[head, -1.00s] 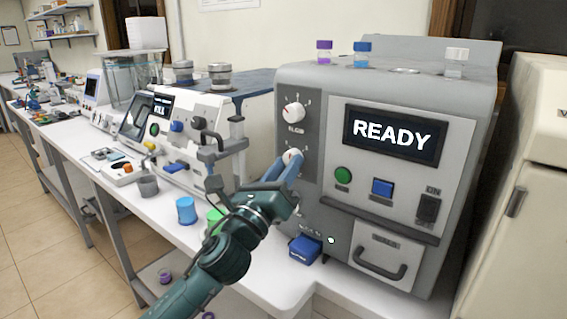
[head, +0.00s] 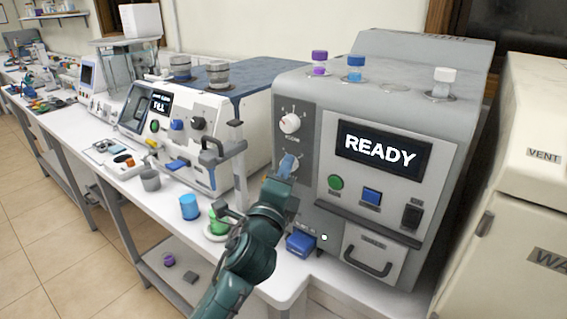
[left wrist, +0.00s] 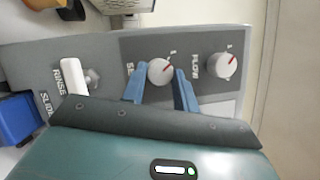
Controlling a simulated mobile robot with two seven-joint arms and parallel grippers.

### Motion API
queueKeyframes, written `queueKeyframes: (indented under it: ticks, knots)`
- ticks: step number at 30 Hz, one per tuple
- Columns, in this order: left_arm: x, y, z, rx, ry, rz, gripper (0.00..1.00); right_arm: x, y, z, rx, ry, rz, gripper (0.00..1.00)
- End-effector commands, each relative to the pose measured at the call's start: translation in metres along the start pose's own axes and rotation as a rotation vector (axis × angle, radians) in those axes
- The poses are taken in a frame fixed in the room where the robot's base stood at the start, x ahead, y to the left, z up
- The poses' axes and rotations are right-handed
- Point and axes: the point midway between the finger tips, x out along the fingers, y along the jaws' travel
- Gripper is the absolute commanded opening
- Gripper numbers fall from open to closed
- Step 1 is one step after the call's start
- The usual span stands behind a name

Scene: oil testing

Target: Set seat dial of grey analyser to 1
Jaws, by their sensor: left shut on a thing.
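The grey analyser (head: 455,120) stands at the right of the bench, with its screen (head: 380,150) reading READY. In the head view the fingers mostly hide the dial. The setting cannot be read. My right gripper is not in view.
The flow dial (head: 290,123) sits just above the seat dial. A white rinse lever (left wrist: 73,77) is on the other side in the wrist view. Green (head: 335,182) and blue (head: 372,195) buttons are to the right. Capped vials stand on top. A white analyser (head: 190,150) stands left.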

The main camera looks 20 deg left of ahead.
Motion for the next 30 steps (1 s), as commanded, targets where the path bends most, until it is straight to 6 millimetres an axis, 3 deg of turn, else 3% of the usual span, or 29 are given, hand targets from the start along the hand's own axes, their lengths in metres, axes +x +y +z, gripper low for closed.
queueKeyframes:
  ticks: [9, 24, 25, 30]
  knots:
    - [0.0000, -0.0021, -0.0001, -0.099, -0.004, 0.041, 0.07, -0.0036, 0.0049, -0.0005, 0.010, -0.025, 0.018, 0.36]
    - [-0.0001, -0.0013, -0.0004, -0.117, -0.004, 0.047, 0.07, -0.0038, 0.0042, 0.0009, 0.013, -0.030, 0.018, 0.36]
    - [-0.0001, -0.0013, -0.0004, -0.117, -0.004, 0.047, 0.30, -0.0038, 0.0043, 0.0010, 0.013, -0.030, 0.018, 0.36]
    - [0.0000, -0.0013, -0.0003, -0.115, -0.005, 0.047, 0.44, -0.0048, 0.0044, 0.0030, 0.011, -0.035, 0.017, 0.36]
